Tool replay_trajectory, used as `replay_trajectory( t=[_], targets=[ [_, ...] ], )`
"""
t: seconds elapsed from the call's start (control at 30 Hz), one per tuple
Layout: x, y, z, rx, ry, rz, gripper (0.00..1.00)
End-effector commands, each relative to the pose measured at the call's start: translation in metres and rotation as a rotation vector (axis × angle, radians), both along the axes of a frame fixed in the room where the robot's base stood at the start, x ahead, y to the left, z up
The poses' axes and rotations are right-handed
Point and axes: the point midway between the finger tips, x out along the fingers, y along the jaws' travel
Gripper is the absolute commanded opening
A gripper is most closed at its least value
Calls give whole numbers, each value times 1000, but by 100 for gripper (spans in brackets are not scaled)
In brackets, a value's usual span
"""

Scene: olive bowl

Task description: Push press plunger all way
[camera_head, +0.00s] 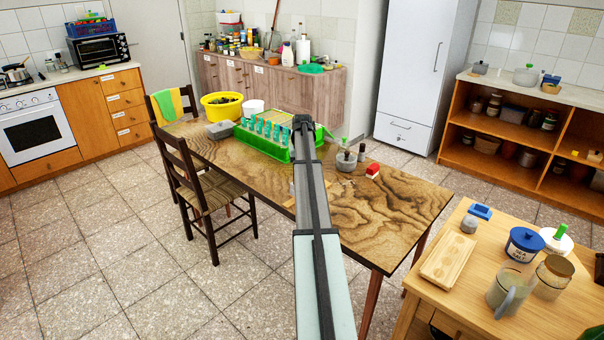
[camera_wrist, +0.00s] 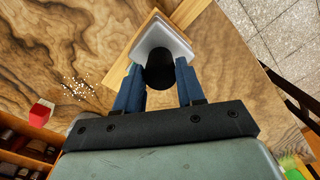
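In the wrist view, my gripper (camera_wrist: 159,75) points down with its two blue fingers apart. A black round knob (camera_wrist: 159,70), which looks like the press plunger, stands between them. Its sides meet the inner faces of both fingers. Below it is a white square-edged part (camera_wrist: 163,36), resting on a light wooden base (camera_wrist: 187,13) on the table. How far the plunger is down cannot be seen from above. In the head view, my arm hides the gripper and most of the press; a bit of the wooden base (camera_head: 290,203) shows left of the arm.
The patterned table (camera_head: 400,215) also holds a red-and-white block (camera_head: 373,171), a grey pot (camera_head: 346,161), and a green tray (camera_head: 262,143) behind my arm. White specks (camera_wrist: 76,88) lie scattered left of the press. A chair (camera_head: 205,190) stands at the table's left side.

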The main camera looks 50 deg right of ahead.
Motion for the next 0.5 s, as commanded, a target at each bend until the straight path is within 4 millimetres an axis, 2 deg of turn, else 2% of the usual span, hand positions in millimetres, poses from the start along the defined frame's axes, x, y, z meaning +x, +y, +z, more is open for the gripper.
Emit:
replay_trajectory(
  t=[0.03,0.23,0.5],
  targets=[
    [0,0,0,0,0,0,44],
    [0,0,0,1,1,0,63],
    [0,0,1,1,1,0,63]
  ],
)
